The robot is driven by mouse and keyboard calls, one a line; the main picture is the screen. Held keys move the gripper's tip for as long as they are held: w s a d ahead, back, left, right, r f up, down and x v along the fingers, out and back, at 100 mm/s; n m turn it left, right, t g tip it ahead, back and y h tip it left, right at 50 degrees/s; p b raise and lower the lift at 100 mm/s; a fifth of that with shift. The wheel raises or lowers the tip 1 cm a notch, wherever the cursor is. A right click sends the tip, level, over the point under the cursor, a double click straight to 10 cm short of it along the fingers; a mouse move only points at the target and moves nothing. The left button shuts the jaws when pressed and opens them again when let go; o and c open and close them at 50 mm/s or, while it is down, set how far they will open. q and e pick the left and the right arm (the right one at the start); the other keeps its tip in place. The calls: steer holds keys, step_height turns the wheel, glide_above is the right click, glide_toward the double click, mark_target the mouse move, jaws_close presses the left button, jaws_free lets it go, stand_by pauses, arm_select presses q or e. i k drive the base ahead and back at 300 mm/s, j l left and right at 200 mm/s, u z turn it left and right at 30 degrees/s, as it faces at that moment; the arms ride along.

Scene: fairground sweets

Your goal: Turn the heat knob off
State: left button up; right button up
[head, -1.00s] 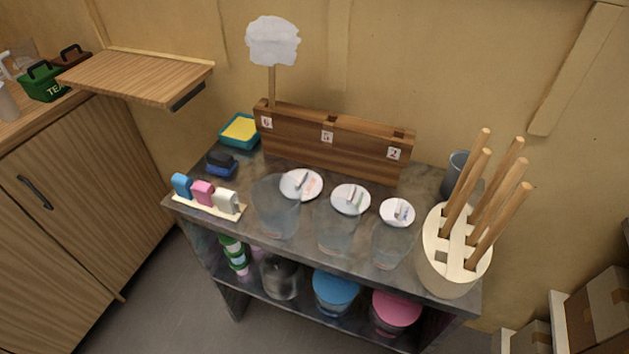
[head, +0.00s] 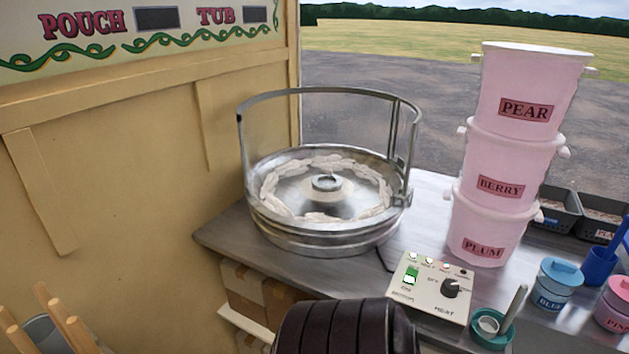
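The heat knob (head: 451,287) is a black knob on the right part of a cream control panel (head: 425,300) marked HEAT. The panel lies on the counter, right of centre in the head view. A green switch (head: 410,276) is on its left side, with several small lights along the top edge. The knob's exact setting is too small to read. A dark ribbed part of my arm shows at the bottom centre, left of the panel and apart from the knob. Neither gripper is in view.
A round metal candyfloss machine (head: 325,242) with a rail stands behind the panel. Stacked pink tubs (head: 515,165) stand behind right. A teal cup (head: 489,332) with a scoop and blue jar (head: 556,286) stand right of the panel. Wooden sticks (head: 55,318) are at lower left.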

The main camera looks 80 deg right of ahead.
mark_target(449, 288)
steer(key=z, duration=0.9)
steer(key=k+z, duration=0.1)
steer(key=z, duration=0.75)
steer(key=l+z, duration=0.1)
steer(key=z, duration=0.8)
steer(key=l+z, duration=0.1)
steer(key=z, duration=0.35)
